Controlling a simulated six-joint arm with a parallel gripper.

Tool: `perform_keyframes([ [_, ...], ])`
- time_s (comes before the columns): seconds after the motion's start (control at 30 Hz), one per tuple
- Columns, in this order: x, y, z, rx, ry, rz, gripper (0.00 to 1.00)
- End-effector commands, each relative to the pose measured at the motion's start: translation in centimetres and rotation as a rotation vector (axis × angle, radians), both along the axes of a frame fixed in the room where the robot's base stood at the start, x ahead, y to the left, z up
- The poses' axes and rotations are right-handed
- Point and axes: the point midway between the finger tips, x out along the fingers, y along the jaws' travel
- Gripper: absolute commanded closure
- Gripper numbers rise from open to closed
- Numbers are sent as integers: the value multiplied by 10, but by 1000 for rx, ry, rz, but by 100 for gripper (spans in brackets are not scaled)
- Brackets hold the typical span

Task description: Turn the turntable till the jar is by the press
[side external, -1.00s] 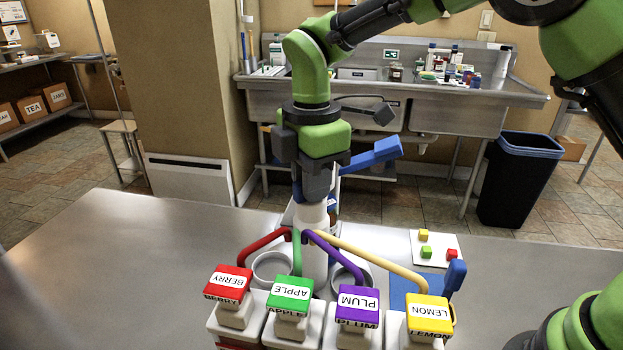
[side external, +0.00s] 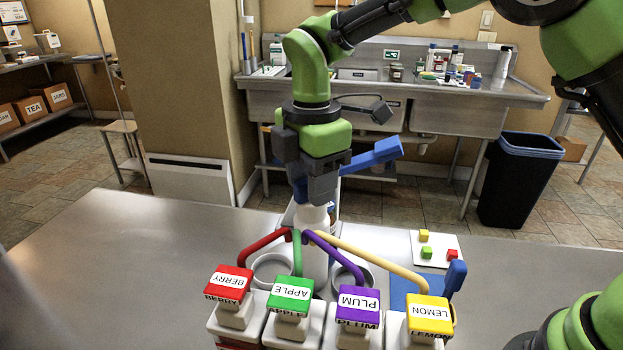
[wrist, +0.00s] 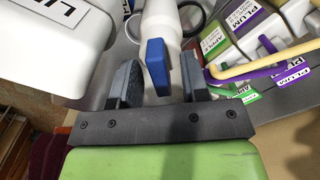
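My gripper (side external: 318,200) points down above a white column (side external: 314,258) behind the row of labelled taps. In the wrist view its two dark fingers (wrist: 160,85) stand apart, with an upright blue piece (wrist: 157,66) between them and visible gaps on both sides. A blue bar (side external: 372,157) sticks out to the right beside my gripper in the side view. Two grey round rims (side external: 270,268) show beside the column, partly hidden by hoses and taps. I cannot single out the turntable, the jar or the press.
Red berry (side external: 229,284), green apple (side external: 290,296), purple plum (side external: 358,304) and yellow lemon (side external: 429,314) taps with coloured hoses stand in front. A white card (side external: 437,241) with small coloured cubes lies at the right. The table's left side (side external: 130,270) is bare.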

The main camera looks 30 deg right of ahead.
Motion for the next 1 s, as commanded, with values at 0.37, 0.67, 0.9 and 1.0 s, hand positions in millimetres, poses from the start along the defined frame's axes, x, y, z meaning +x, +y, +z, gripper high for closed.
perform_keyframes([
  [0.37,1,0,21,0,-4,0,58],
  [0.67,0,0,78,1,-4,-1,58],
  [0.9,0,0,97,0,0,0,58],
  [1.0,0,0,99,-1,1,-1,58],
])
